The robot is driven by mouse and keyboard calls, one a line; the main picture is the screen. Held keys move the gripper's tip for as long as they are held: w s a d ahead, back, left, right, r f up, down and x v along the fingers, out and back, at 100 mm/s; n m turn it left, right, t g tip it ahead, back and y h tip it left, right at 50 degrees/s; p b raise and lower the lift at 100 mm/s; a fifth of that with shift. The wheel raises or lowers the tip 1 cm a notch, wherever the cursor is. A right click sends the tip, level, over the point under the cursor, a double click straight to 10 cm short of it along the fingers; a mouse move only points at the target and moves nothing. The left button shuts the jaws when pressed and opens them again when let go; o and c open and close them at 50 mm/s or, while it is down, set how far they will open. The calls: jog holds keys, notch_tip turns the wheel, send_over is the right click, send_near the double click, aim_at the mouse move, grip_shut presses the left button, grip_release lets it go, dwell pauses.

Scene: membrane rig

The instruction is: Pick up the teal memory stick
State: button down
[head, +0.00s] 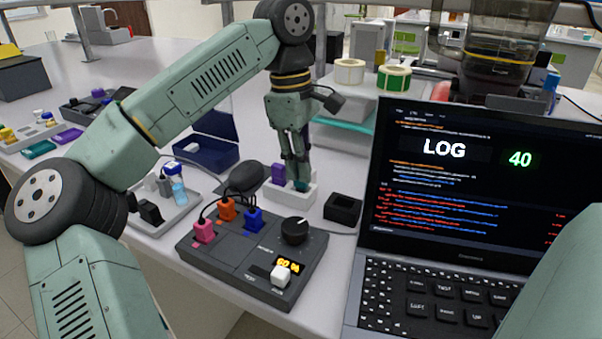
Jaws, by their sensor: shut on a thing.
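The teal memory stick (301,187) shows as a small teal patch at the white holder (291,203), right of a purple stick (278,173) that stands upright there. My gripper (298,181) points straight down over the holder and is shut on the teal stick. The fingers cover much of the stick. I cannot tell whether its lower end is still inside the holder or just above it.
A dark control box (253,262) with coloured plugs and a knob stands in front. A black square holder (342,209) and the laptop (470,190) are to the right. A dark rounded object (243,178), a tray with a bottle (163,213) and a blue open box (205,152) are left.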

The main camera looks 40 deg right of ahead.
jog(key=shift+r, duration=0.75)
jog(key=s+a+r+b, duration=0.1)
jog(key=s+a+b, duration=0.3)
jog(key=s, duration=1)
jog(key=shift+s+a+r, duration=0.25)
jog(key=shift+s+a, duration=0.15)
jog(key=shift+a, duration=0.75)
jog(key=shift+r, duration=0.1)
